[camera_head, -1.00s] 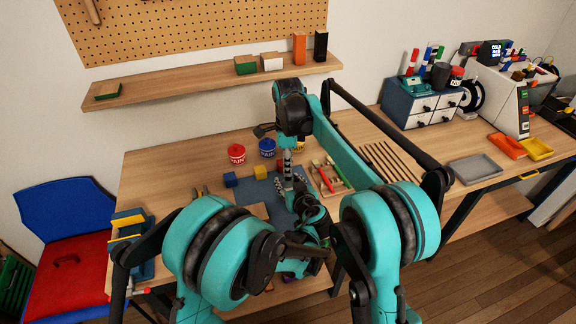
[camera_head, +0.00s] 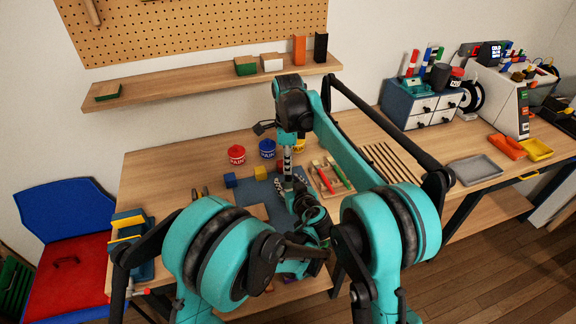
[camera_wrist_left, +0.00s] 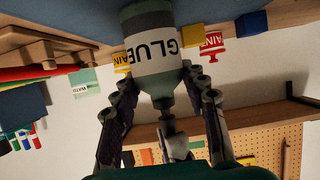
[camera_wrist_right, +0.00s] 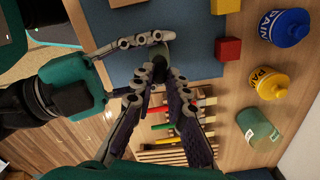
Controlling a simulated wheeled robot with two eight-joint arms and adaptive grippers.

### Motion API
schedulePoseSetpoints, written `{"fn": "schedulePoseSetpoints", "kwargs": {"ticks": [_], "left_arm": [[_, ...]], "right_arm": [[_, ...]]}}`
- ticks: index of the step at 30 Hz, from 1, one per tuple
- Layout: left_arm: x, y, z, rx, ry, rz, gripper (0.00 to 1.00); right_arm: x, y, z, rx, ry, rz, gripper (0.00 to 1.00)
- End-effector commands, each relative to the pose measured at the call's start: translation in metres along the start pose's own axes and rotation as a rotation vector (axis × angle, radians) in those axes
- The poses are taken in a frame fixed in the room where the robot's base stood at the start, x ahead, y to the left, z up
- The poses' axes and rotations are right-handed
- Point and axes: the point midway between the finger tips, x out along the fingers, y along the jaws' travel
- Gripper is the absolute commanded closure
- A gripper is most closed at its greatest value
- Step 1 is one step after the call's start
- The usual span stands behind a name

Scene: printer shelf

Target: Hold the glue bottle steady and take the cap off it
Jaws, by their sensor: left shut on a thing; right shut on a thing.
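The glue bottle (camera_wrist_left: 150,52) is grey-green with a white GLUE label, and its nozzle end points down in the left wrist view, which looks inverted. My left gripper (camera_wrist_left: 158,88) is shut on the bottle, its fingers on either side. In the right wrist view the bottle top (camera_wrist_right: 162,53) shows beside my left gripper's fingers. My right gripper (camera_wrist_right: 156,78) reaches down from above and is shut on the dark cap (camera_wrist_right: 158,86) at the nozzle end. Its fingers mostly hide the cap. In the head view my right gripper (camera_head: 288,166) and left gripper (camera_head: 297,190) meet over the mat, hiding most of the bottle.
A red block (camera_wrist_right: 228,49), blue paint can (camera_wrist_right: 285,28), yellow paint can (camera_wrist_right: 268,83) and greenish cup (camera_wrist_right: 258,128) stand close by. A wooden brush tray (camera_head: 345,190) lies right of the grippers. A shelf (camera_head: 210,82) runs along the wall behind.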

Motion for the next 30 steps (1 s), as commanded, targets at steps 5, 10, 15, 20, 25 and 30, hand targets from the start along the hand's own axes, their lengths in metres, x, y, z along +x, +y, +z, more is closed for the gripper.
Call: {"fn": "schedulePoseSetpoints", "kwargs": {"ticks": [5, 10, 15, 20, 25, 30], "left_arm": [[0.0, 0.0, 0.0, 0.0, 0.0, 0.0, 1.0], [0.0, 0.0, 0.0, 0.0, 0.0, 0.0, 1.0], [0.0, 0.0, 0.0, 0.0, 0.0, 0.0, 1.0], [0.0, 0.0, 0.0, 0.0, 0.0, 0.0, 1.0], [0.0, 0.0, 0.0, 0.0, 0.0, 0.0, 1.0], [0.0, 0.0, 0.0, 0.0, 0.0, 0.0, 1.0]], "right_arm": [[-0.006, 0.0, 0.0, 0.0, 0.0, 0.0, 1.0], [-0.01, 0.0, 0.0, 0.0, 0.0, 0.0, 1.0], [-0.01, 0.0, 0.0, 0.0, 0.0, 0.0, 1.0], [-0.015, 0.0, 0.0, 0.0, 0.0, 0.0, 1.0], [-0.037, 0.0, 0.0, 0.0, 0.0, 0.0, 1.0], [-0.05, 0.0, 0.0, 0.0, 0.0, 0.0, 1.0]]}}
